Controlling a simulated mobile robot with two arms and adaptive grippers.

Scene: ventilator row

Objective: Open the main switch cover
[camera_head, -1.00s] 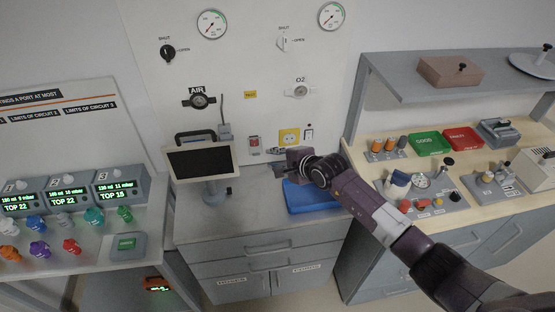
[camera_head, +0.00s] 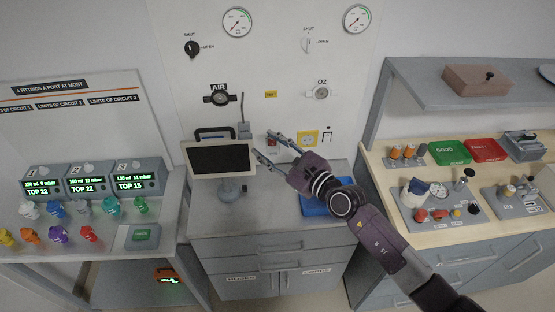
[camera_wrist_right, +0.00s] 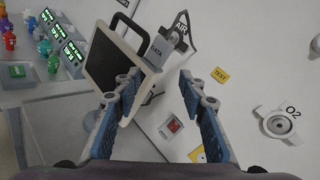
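A small red switch in a pale frame, which looks like the main switch with its cover (camera_wrist_right: 174,125), is on the wall panel. In the wrist view it appears between the spread fingers. In the head view it (camera_head: 272,141) is small and partly hidden by the fingers. I cannot tell whether the cover is closed. My right gripper (camera_head: 264,144) is open and empty, its fingers pointing left toward the wall and the monitor. It also shows in the right wrist view (camera_wrist_right: 158,80), with the left finger overlapping the monitor's edge. My left gripper is not in view.
The monitor (camera_head: 222,158) stands close beside the right fingertips. A yellow socket (camera_head: 309,138) and a rocker switch (camera_head: 327,134) are on the wall to the right. A blue tray (camera_head: 314,209) lies below my wrist. The AIR valve (camera_head: 220,97) and O2 valve (camera_head: 321,92) are above.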

